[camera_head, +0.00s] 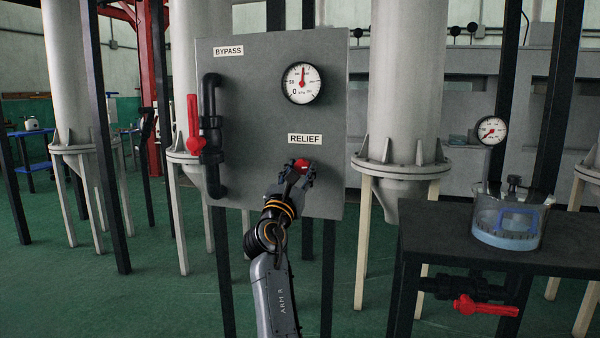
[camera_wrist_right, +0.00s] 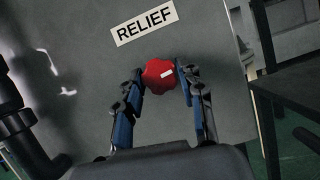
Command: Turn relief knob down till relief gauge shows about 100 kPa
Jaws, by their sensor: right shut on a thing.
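The red relief knob (camera_head: 301,164) is on the grey panel (camera_head: 255,120), under the RELIEF label (camera_head: 305,139). My right gripper (camera_head: 298,176) is shut on the knob. In the right wrist view the red knob (camera_wrist_right: 158,76), with a white mark on its face, sits between the two blue-sided fingers of the right gripper (camera_wrist_right: 161,90). The round gauge (camera_head: 302,83) is above the label on the panel. Its red needle points nearly straight up; the small scale numbers are hard to read. My left gripper is not in view.
A BYPASS label (camera_head: 228,51) and a black pipe with a red lever valve (camera_head: 195,125) are on the panel's left. A dark table (camera_head: 470,245) at right bears a clear water tank (camera_head: 508,222). A second gauge (camera_head: 491,130) and a red-handled valve (camera_head: 485,306) are there too.

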